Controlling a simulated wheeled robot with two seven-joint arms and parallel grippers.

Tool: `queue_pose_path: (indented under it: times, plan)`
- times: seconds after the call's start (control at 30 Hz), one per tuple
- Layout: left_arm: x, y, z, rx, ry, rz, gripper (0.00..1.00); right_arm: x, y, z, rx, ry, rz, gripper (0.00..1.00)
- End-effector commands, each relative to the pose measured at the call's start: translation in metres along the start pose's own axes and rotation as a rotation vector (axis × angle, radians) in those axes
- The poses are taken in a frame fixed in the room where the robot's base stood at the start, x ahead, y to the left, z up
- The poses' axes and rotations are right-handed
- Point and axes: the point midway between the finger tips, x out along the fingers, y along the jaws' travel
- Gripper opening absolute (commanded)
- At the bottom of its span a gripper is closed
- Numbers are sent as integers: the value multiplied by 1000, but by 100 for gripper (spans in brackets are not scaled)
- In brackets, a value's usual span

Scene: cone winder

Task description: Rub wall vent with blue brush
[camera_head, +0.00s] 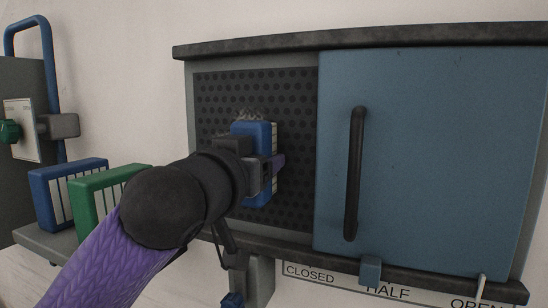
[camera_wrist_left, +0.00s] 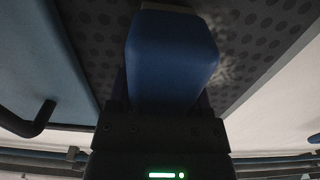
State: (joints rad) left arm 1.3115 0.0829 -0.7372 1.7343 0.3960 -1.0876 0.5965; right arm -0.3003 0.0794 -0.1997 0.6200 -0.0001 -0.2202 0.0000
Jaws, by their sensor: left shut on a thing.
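The wall vent (camera_head: 297,100) is a dark perforated panel in a frame on the wall. It also fills the upper part of the left wrist view (camera_wrist_left: 265,30). My left gripper (camera_head: 268,168) is shut on the blue brush (camera_head: 252,134), which is held upright in front of the vent. The blue brush also shows in the left wrist view (camera_wrist_left: 170,58), with its pale bristle edge toward the panel. A whitish, dusty patch (camera_head: 248,116) shows on the vent just above the brush. I cannot tell for certain whether the bristles touch the panel. My right gripper is not in view.
A blue sliding door (camera_head: 430,150) with a black handle (camera_head: 355,172) covers the right side, above CLOSED, HALF and OPEN labels. At left, a shelf (camera_head: 55,240) holds a blue-framed brush-like block (camera_head: 50,200) and a green one (camera_head: 90,195).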

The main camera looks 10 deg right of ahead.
Motion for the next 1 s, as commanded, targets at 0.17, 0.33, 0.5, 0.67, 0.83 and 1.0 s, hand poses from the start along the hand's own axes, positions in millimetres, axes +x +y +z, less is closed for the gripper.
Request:
queue_pose_path:
  times: [0.17,0.33,0.5,0.67,0.83,1.0]
  plan:
    - [0,-9,-1,0,0,-3,17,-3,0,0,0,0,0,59]
    - [-1,-29,-2,-1,-1,-3,17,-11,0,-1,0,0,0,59]
    - [-1,-45,-1,-1,-1,-1,17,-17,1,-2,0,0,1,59]
    - [-1,-52,-2,0,-1,-2,17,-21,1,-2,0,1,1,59]
    - [0,-74,-3,-1,-1,-3,18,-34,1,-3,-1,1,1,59]
    - [0,-86,-1,0,0,-1,17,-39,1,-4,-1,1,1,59]
